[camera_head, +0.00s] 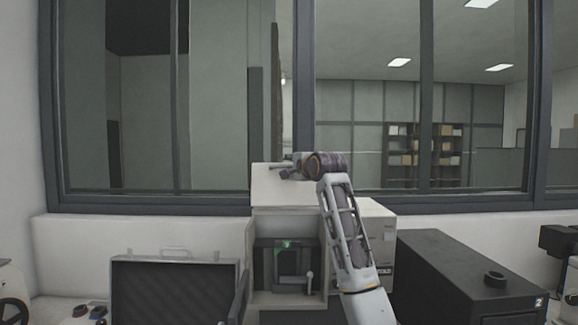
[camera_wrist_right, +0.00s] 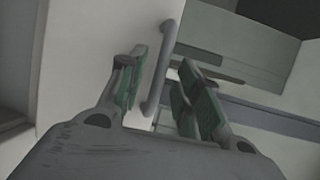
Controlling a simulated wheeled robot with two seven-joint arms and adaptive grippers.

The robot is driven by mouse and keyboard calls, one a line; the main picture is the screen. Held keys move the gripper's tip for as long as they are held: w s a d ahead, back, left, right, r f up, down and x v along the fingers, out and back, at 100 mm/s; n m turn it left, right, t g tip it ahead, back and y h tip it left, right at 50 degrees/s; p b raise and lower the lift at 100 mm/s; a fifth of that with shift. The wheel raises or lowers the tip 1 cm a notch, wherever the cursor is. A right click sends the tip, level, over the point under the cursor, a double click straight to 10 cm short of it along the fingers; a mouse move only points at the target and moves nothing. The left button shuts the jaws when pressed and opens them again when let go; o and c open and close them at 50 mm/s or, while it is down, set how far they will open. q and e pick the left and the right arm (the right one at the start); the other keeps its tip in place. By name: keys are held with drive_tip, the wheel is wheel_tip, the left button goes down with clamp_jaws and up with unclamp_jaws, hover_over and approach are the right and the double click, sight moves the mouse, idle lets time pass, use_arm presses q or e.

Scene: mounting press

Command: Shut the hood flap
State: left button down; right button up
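The hood flap (camera_head: 282,195) is a pale panel that stands raised at the top of the white press housing (camera_head: 328,282). Below it the front is open onto a dark press unit (camera_head: 268,268) with a green light. My right gripper (camera_head: 284,168) is at the flap's upper edge, small and partly hidden by my wrist. In the right wrist view, the fingers of my right gripper (camera_wrist_right: 166,88) are apart, with the grey bar handle (camera_wrist_right: 160,72) of the pale flap (camera_wrist_right: 98,50) between them, nearer the left finger. I cannot tell whether they touch it. My left gripper is not in view.
An open case (camera_head: 172,290) with dark foam stands left of the press. A black cabinet (camera_head: 455,270) with a dark ring (camera_head: 495,279) on top stands to the right. A window frame (camera_head: 303,100) and wall are close behind the flap.

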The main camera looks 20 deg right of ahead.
drive_tip(key=shift+w, duration=0.65)
drive_tip(key=shift+a, duration=0.1)
clamp_jaws()
